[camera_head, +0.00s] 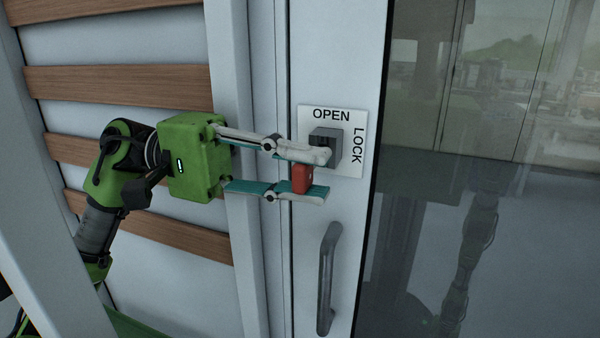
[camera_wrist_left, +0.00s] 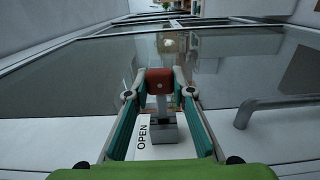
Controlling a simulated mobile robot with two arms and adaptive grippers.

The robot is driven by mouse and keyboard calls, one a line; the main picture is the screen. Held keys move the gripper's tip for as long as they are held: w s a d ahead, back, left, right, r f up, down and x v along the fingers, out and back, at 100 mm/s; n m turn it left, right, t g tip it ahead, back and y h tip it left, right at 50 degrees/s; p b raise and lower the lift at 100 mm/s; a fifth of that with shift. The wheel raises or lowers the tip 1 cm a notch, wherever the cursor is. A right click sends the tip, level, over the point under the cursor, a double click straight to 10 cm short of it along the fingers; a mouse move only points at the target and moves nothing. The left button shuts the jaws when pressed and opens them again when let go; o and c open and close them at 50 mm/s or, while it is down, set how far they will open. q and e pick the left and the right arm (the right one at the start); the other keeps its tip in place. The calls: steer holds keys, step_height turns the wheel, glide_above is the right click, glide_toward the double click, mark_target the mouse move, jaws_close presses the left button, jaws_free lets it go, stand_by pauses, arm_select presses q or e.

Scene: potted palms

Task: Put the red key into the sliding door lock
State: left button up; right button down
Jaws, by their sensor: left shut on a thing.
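The red key (camera_head: 301,180) is held between the fingertips of my left gripper (camera_head: 312,174), which is shut on it. In the left wrist view the red key head (camera_wrist_left: 159,81) sits between the fingers, with a grey shaft pointing down toward the lock. The grey lock block (camera_head: 325,146) is on a white plate (camera_head: 346,115) marked OPEN and LOCK; it also shows in the left wrist view (camera_wrist_left: 164,133). In the head view the key is just below and left of the block. I cannot tell whether the key's tip touches the lock. My right gripper is not in view.
A dark vertical door handle (camera_head: 327,280) is below the lock plate on the white door frame. A large glass pane (camera_head: 480,200) fills the right side and shows reflections. Wooden slats (camera_head: 120,82) on a white wall are behind my left arm.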

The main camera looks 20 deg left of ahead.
arm_select(q)
steer(key=shift+w+d, duration=0.1)
steer(key=shift+w, duration=1.9)
steer(key=o, duration=1.1)
steer(key=a, duration=1.2)
steer(key=shift+w, duration=0.15)
